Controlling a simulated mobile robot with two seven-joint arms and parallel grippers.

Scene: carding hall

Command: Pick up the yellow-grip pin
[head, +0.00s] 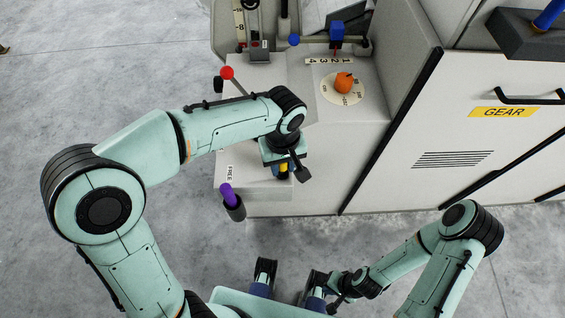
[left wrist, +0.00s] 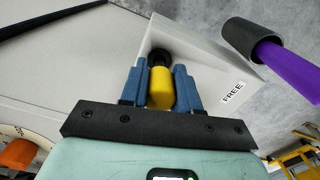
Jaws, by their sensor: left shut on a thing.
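The yellow-grip pin (head: 283,176) shows as a small patch of yellow below my left wrist in the head view, mostly hidden by the gripper. In the left wrist view its yellow grip (left wrist: 160,86) sits between the two blue fingers of my left gripper (left wrist: 160,82), which is shut on it. A black part (left wrist: 159,57) shows beyond the grip, by the white ledge (left wrist: 205,65). I cannot tell whether the pin is seated or clear of the ledge. My right gripper (head: 338,290) is low in the head view, at the end of the folded right arm; its jaws are unclear.
A purple handle (head: 227,194) in a dark holder stands beside the ledge, near the FREE label. A red-knobbed lever (head: 227,73) and an orange knob on a dial (head: 344,83) are on the machine behind. The GEAR door (head: 480,140) is at right. Bare floor lies at left.

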